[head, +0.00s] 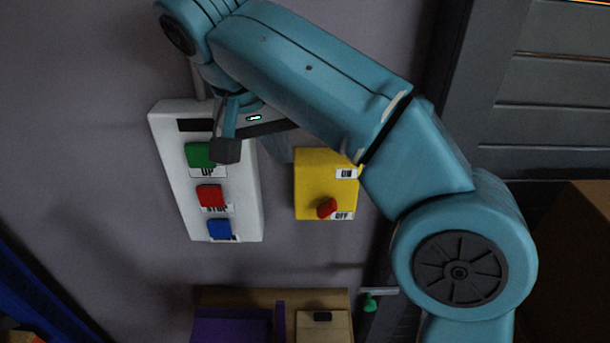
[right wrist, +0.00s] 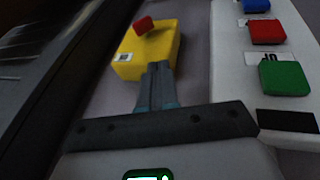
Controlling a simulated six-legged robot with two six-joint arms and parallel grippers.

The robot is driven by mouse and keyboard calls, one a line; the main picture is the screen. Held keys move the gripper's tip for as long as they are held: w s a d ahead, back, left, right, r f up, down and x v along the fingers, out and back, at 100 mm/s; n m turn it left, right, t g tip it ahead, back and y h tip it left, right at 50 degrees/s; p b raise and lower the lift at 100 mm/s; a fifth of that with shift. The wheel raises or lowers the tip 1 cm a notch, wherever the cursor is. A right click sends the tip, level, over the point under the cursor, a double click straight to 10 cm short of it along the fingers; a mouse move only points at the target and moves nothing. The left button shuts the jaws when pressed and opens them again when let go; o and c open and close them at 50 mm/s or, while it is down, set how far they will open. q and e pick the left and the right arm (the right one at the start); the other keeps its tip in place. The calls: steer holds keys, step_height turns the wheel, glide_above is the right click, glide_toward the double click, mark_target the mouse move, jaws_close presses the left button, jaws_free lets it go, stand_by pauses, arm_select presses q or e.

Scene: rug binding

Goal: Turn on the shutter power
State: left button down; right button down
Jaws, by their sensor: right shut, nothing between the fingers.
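A yellow switch box (head: 312,184) is fixed to the wall right of a white button panel. Its red knob (head: 327,208) sits low on it, beside the OFF label (head: 343,216); the ON label (head: 346,173) is higher up. My right gripper (head: 279,152) is at the box's upper left, its fingers mostly hidden in the dark behind the wrist. In the right wrist view the box (right wrist: 164,50) appears inverted, with the red knob (right wrist: 143,25) beyond the shut, empty fingertips (right wrist: 157,72). I cannot tell if they touch the box. My left gripper is not in view.
The white panel (head: 180,178) has green (head: 200,155), red (head: 212,196) and blue (head: 220,229) buttons, close to my right wrist. A grey slatted shutter (head: 550,100) is at the right. A purple object (head: 230,328) and a wooden board (head: 270,296) are below.

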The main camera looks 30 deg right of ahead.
steer(key=b, duration=0.2)
glide_toward(328, 202)
steer(key=w+f, duration=0.2)
steer(key=shift+w+a, duration=0.1)
steer(key=shift+w, duration=0.2)
steer(key=s+d+f, duration=0.1)
steer(key=d+f, duration=0.1)
steer(key=f, duration=0.1)
steer(key=shift+s+d, duration=0.2)
steer(key=shift+s, duration=0.15)
steer(key=shift+w+d+f, duration=0.1)
steer(key=shift+w+f, duration=0.05)
steer(key=shift+f, duration=0.1)
steer(key=shift+s, duration=0.2)
